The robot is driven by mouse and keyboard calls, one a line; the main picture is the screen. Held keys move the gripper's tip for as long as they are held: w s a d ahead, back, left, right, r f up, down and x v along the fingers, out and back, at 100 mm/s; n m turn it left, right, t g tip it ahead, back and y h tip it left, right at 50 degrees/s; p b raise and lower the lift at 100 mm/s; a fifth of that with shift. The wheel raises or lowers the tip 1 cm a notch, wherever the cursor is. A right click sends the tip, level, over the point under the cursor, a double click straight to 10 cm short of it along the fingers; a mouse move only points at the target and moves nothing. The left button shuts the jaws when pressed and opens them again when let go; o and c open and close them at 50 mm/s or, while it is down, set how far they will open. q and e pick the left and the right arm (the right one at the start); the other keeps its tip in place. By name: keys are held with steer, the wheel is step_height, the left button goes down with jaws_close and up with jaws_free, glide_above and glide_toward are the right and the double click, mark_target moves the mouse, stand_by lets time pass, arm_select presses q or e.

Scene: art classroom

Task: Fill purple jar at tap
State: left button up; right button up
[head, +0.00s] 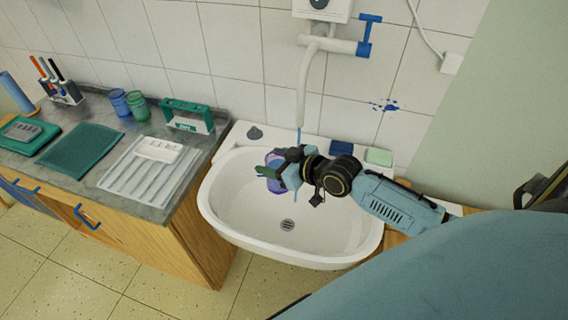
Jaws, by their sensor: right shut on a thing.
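The purple jar (274,158) is over the white sink basin (235,200), held by my right gripper (272,174). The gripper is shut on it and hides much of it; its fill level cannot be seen. The tap is a white wall pipe with a blue handle (366,36) and a long spout (306,85) pointing down. A thin blue stream (298,135) comes from the spout end and passes behind or into the gripper area. A bit of blue shows below the gripper. Whether the stream enters the jar cannot be told. My left gripper is not in view.
Left of the sink, a grey counter (60,170) holds a blue jar (119,102), a green jar (138,105), a green-and-white box (187,115) and a white drying rack (145,180). A dark blue sponge (341,148) and pale green soap (379,156) lie on the sink's back ledge.

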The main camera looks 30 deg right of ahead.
steer(key=shift+s+a+p, duration=0.3)
steer(key=shift+a+p, duration=0.15)
steer(key=shift+a, duration=0.2)
steer(key=shift+s+a+p, duration=0.35)
steer(key=shift+a+p, duration=0.1)
steer(key=shift+a, duration=0.15)
steer(key=shift+s+a+p, duration=0.3)
steer(key=shift+a+p, duration=0.15)
steer(key=shift+a, duration=0.2)
